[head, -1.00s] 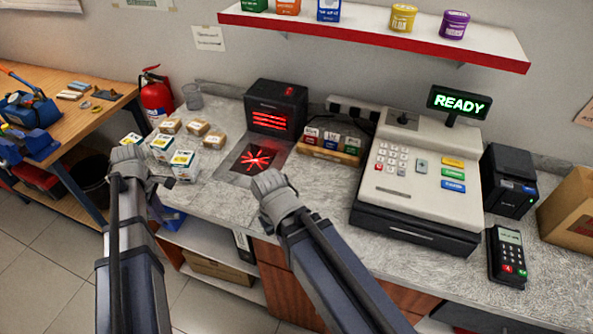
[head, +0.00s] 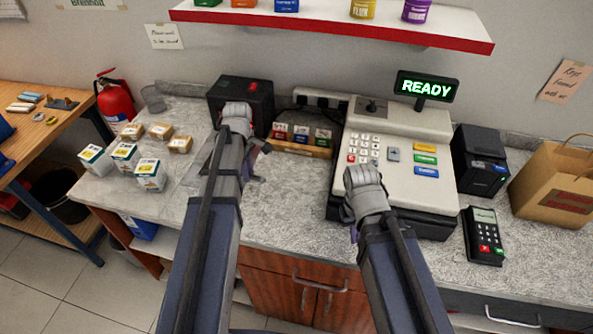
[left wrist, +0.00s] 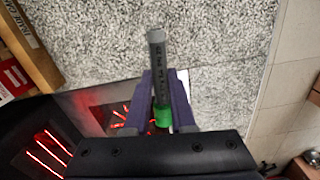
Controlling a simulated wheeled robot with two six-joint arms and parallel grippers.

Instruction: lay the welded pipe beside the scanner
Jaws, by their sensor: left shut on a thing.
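The welded pipe is a short grey tube with dark print and a green band (left wrist: 157,75). My left gripper (left wrist: 160,92) is shut on it near the green band, and the grey end sticks out past the fingertips above the counter. In the head view the left gripper (head: 256,165) is mostly hidden behind its wrist, just in front of the scanner. The scanner (head: 263,103) is a black box, partly covered by my left arm; its red-lit face shows in the left wrist view (left wrist: 38,135). My right gripper (head: 353,233) is low before the register, fingers largely hidden.
The cash register (head: 390,160), card terminal (head: 483,235) and paper bag (head: 560,185) stand to the right. A small rack of coloured boxes (head: 302,140) is beside the scanner. Several small boxes (head: 150,173) stand at the left. The counter (head: 290,195) between rack and front edge is bare.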

